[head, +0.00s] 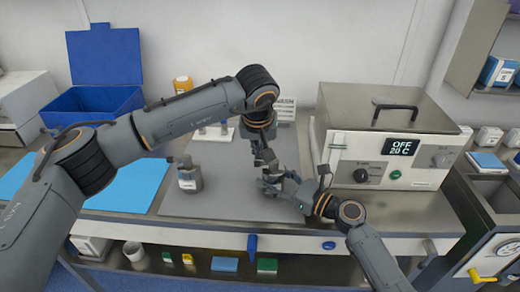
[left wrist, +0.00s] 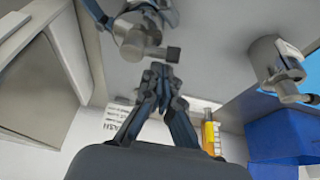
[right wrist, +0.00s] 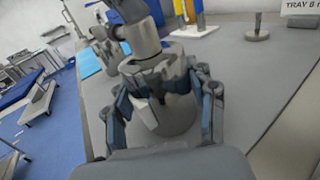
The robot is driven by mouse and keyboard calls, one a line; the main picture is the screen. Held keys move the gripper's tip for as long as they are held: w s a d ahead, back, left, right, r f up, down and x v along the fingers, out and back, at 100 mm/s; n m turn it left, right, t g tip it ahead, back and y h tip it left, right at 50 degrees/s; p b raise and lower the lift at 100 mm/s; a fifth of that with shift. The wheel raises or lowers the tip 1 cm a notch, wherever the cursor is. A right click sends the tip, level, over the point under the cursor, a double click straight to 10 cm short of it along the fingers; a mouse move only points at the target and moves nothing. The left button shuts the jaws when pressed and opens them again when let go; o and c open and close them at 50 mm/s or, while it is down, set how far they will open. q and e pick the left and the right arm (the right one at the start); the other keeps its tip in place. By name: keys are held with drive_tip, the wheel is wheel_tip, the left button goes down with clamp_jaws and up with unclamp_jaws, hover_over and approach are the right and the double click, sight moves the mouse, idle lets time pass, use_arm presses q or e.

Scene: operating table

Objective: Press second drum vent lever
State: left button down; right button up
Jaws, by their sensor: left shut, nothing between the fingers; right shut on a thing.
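A small grey metal drum (right wrist: 172,118) stands between the fingers of my right gripper (right wrist: 165,100), which is shut around its body on the grey mat. In the left wrist view this drum's top (left wrist: 150,22) carries a short lever with a dark tip (left wrist: 172,54). My left gripper (left wrist: 160,78) is shut and empty, its fingertips close to that lever; I cannot tell whether they touch. In the head view the left gripper (head: 262,160) is just above the right gripper (head: 273,183). The other drum (head: 188,179), with a white label, stands apart to the left.
The grey mat (head: 225,205) is clear between the drums and the front edge. A metal bath (head: 430,145) with an "OFF 20 C" display stands right of the grippers. A blue open bin (head: 95,103), an orange-capped bottle (head: 182,84) and a sign (head: 286,110) are behind.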

use_arm(q)
drive_tip(key=shift+s+n+y, duration=0.4)
drive_tip(key=shift+n, duration=0.8)
drive_tip(key=shift+s+n, duration=0.1)
drive_tip(key=shift+n, duration=0.2)
drive_tip(key=n, duration=0.1)
drive_tip(key=s+n+y, duration=0.1)
drive_tip(key=n, duration=0.2)
drive_tip(key=shift+s+d+n+g+y, duration=0.2)
drive_tip(key=shift+s+n+g+y, duration=0.1)
drive_tip(key=shift+g, duration=0.1)
drive_tip(key=shift+s+d, duration=0.9)
drive_tip(key=shift+d, duration=0.15)
